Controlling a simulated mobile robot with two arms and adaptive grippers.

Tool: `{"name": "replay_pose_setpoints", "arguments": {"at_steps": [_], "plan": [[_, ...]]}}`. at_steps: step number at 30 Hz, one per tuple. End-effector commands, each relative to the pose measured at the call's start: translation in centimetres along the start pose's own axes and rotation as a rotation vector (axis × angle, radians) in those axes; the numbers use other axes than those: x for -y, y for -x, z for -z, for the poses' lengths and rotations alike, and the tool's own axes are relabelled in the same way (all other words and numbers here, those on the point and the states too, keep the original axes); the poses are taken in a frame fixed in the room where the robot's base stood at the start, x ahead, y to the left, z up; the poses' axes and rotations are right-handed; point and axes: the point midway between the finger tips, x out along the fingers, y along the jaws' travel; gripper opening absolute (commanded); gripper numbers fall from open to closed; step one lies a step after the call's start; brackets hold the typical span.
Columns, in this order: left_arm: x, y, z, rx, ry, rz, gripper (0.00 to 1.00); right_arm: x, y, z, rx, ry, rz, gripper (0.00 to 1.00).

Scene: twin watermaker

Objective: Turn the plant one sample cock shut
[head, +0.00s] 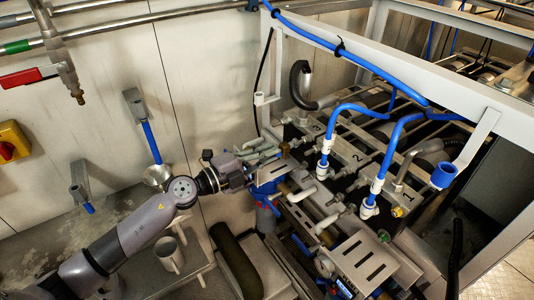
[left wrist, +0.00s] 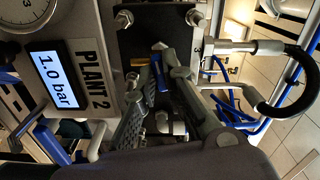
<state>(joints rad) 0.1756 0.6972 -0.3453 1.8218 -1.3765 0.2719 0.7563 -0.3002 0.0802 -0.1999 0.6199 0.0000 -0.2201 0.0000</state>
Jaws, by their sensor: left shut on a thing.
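My left gripper (head: 258,166) reaches in from the left to the front of the plant frame. In the left wrist view, my left gripper (left wrist: 151,78) is shut on a small blue lever (left wrist: 162,76), which looks like a sample cock handle. A brass fitting (left wrist: 140,62) sits just beside the lever, under a dark plate with bolts. A panel beside it reads PLANT 2 (left wrist: 91,78); no plant one label is readable here. The fingers partly cover the lever, so its exact angle is hard to tell. My right gripper is not in view.
A display (left wrist: 55,79) reads 1.0 bar below a round gauge (left wrist: 25,15). Blue hoses (head: 345,108) and white pipe fittings crowd the frame to the right. A steel funnel (head: 157,176) and a mug (head: 169,253) are near my left arm. A red-handled valve (head: 28,77) is on the wall.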

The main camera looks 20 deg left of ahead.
Motion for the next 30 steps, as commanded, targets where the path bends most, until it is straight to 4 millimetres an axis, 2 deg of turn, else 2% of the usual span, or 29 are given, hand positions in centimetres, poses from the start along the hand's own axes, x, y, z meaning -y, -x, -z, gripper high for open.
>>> {"name": "replay_pose_setpoints", "arguments": {"at_steps": [12,29,30], "plan": [[-0.12,0.00,0.03,-0.001,-0.198,-0.002,0.00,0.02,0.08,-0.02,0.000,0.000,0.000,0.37],[-0.17,0.01,0.02,-0.001,-0.231,-0.004,0.00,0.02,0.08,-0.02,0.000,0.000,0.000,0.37],[-0.17,0.01,0.02,-0.001,-0.231,-0.004,0.12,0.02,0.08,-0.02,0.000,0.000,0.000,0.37]]}}
